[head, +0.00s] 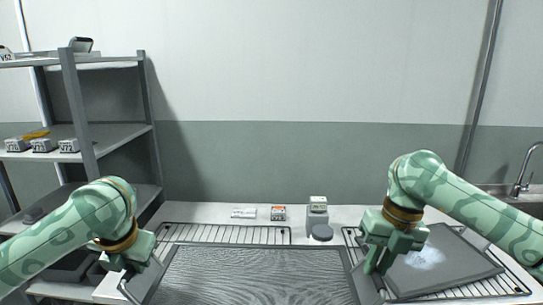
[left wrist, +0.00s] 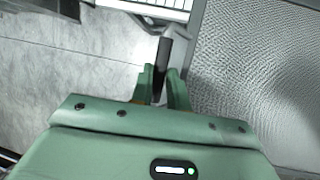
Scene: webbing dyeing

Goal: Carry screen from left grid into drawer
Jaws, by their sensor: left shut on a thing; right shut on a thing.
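A grey framed screen (head: 258,275) with a wavy mesh is in the lower middle of the head view. My left gripper (head: 136,270) is shut on the screen's left edge. In the left wrist view my left gripper (left wrist: 163,85) is closed around a dark bar at the screen's edge, with the screen's mesh (left wrist: 240,75) to the right. My right gripper (head: 376,262) is shut on the screen's right edge. The left grid (head: 225,233), a wire rack, lies behind the screen, which covers its front part. The drawer cannot be made out.
A second screen (head: 478,258) with a white patch lies on the right grid (head: 506,284). A small device (head: 318,215), an orange-labelled box (head: 278,212) and a white card (head: 243,213) stand at the table's back. Grey shelves (head: 110,135) rise at left; a sink tap (head: 524,170) is far right.

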